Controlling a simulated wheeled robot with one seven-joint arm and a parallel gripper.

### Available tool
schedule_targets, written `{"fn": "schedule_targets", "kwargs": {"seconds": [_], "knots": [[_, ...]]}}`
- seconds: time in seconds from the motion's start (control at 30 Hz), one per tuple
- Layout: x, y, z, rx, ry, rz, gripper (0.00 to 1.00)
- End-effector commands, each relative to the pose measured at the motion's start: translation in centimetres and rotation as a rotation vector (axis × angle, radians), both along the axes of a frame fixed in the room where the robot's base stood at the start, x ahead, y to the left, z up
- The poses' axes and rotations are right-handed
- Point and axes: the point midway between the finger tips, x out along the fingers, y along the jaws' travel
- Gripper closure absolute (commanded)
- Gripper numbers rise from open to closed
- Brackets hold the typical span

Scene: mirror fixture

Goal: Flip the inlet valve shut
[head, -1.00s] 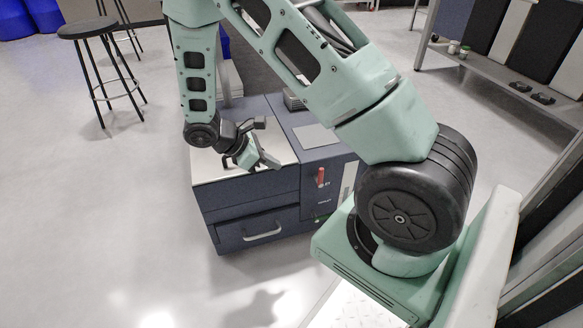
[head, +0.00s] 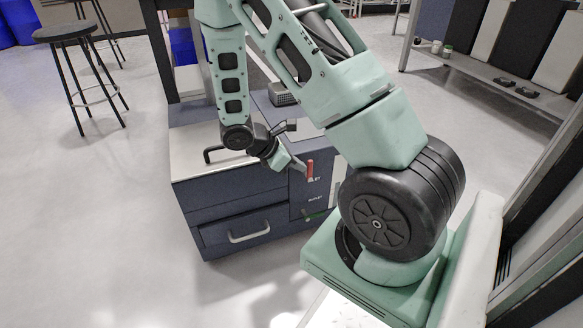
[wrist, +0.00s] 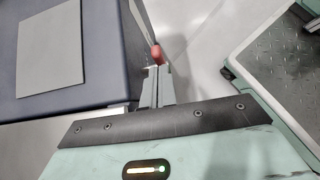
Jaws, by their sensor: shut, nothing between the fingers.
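The inlet valve's red lever (head: 310,170) stands upright on the front panel of the dark blue cabinet, beside a partly hidden label ending in "ET". My gripper (head: 301,166) is shut and empty, with its tips just left of the lever. I cannot tell from the head view whether they touch it. In the wrist view, the closed fingers (wrist: 157,72) point at the red lever (wrist: 156,54), which shows just beyond their tips. The lever's lower part is hidden there by the fingers.
An "OUTLET" label (head: 315,198) sits below the lever, with a green part (head: 318,215) under it. The cabinet (head: 190,205) has a drawer with a pale handle (head: 249,231). A stool (head: 62,33) stands far left; the floor in front is clear.

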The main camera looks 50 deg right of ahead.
Motion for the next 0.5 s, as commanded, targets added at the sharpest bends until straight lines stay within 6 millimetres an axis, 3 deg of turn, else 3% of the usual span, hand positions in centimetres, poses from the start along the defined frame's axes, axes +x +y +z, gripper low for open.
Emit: {"fn": "schedule_targets", "kwargs": {"seconds": [0.5], "knots": [[-0.01, -0.01, 0.41, 0.041, -0.026, -0.001, 1.0]]}}
